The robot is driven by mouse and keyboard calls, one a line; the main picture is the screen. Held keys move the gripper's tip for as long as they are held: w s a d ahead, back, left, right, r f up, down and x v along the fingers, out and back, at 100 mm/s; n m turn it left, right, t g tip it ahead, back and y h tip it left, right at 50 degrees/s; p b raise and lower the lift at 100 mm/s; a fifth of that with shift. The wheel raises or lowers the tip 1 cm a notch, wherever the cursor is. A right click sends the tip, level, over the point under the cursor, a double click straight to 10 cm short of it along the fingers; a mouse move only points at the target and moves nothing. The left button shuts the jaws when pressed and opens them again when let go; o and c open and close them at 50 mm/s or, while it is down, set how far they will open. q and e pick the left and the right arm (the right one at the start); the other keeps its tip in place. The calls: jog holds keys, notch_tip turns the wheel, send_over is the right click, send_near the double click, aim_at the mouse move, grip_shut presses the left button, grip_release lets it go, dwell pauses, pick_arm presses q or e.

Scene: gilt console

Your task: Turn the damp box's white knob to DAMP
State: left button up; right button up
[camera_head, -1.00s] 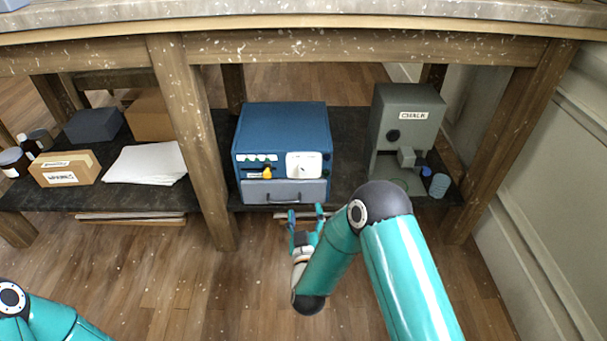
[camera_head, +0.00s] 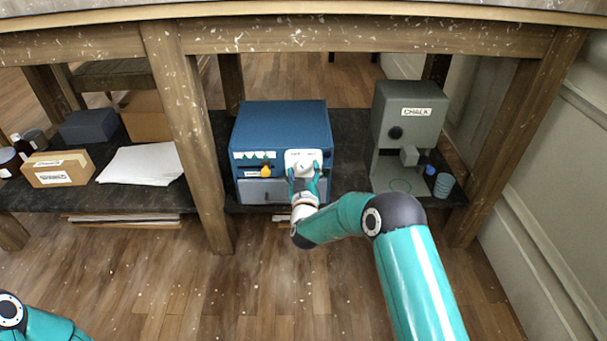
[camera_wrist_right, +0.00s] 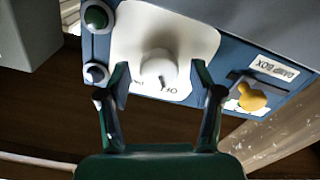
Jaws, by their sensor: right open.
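The blue damp box (camera_head: 281,123) stands on the dark lower shelf. Its white knob (camera_wrist_right: 157,68) sits on a white plate (camera_wrist_right: 200,37). In the wrist view the knob shows a dark pointer mark near an upside-down label that seems to read OFF. My right gripper (camera_head: 304,174) is in front of the plate. In the wrist view its open fingers (camera_wrist_right: 160,82) lie on either side of the knob, with visible gaps. The knob is partly hidden by the gripper in the head view. Only a part of my left arm shows at the lower left; its gripper is out of view.
A yellow knob (camera_wrist_right: 252,97) is on the same front, beside the DAMP BOX label. A grey drawer (camera_head: 258,191) lies below. A grey CHALK machine (camera_head: 408,105) stands to the right with a small cup (camera_head: 444,185). A wooden leg (camera_head: 190,140) rises left of the box.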

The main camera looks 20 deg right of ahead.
jog(key=c, duration=1.1)
jog(key=shift+c, duration=0.2)
jog(key=shift+m, duration=0.3)
jog(key=m, duration=1)
jog(key=shift+d+m, duration=0.15)
jog(key=shift+m, duration=1.55)
